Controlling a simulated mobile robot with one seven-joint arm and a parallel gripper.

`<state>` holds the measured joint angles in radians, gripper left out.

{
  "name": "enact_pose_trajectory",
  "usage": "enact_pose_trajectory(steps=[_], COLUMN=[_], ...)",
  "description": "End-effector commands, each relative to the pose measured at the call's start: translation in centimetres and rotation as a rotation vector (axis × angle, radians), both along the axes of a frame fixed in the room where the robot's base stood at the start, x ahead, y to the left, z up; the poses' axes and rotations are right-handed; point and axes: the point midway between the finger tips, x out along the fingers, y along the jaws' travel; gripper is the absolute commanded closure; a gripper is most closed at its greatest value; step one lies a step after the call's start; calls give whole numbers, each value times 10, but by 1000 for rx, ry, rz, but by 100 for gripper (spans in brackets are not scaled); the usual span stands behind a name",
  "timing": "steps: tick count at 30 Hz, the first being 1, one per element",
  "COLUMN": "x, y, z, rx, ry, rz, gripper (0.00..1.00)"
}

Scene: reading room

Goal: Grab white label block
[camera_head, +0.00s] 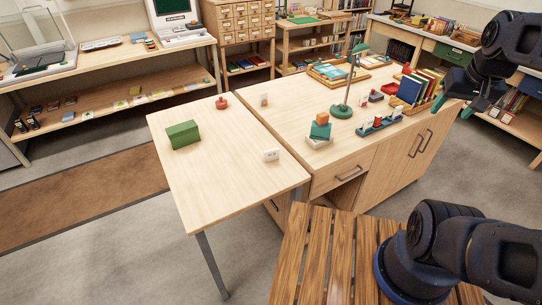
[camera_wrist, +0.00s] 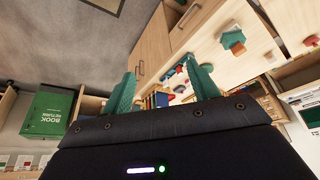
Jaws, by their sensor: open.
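A small white block (camera_head: 271,155) with dark marks on its face sits on the light wooden table, near its right edge. A second small pale block (camera_head: 263,100) stands farther back, by the red-knobbed object (camera_head: 222,103). My gripper (camera_head: 455,106) is open and empty at the right, in the air beyond the book rack and well apart from both blocks. In the wrist view its teal fingers (camera_wrist: 160,75) are spread with nothing between them. I cannot make out the white block with marks in the wrist view.
A green box (camera_head: 183,134) sits on the same table (camera_head: 215,180). On the adjoining cabinet top are a stacked block pile (camera_head: 320,130), a green lamp (camera_head: 342,111), a blue tray (camera_head: 377,126) and a book rack (camera_head: 415,90). Bare tabletop surrounds the marked white block.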

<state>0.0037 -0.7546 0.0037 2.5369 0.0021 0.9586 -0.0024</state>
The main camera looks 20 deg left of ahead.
Motion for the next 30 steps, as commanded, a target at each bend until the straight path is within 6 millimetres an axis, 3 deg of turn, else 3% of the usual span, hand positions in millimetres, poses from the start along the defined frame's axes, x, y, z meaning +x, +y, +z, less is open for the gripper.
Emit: enact_pose_trajectory(steps=[1, 3, 14, 20, 30], x=[0, 0, 6, 38, 103], y=[0, 0, 4, 25, 88], z=[0, 0, 0, 0, -15], rx=[0, 0, 10, 70, 176], ry=[0, 0, 6, 45, 140], rz=[0, 0, -6, -63, -216], gripper=[51, 61, 61, 61, 61])
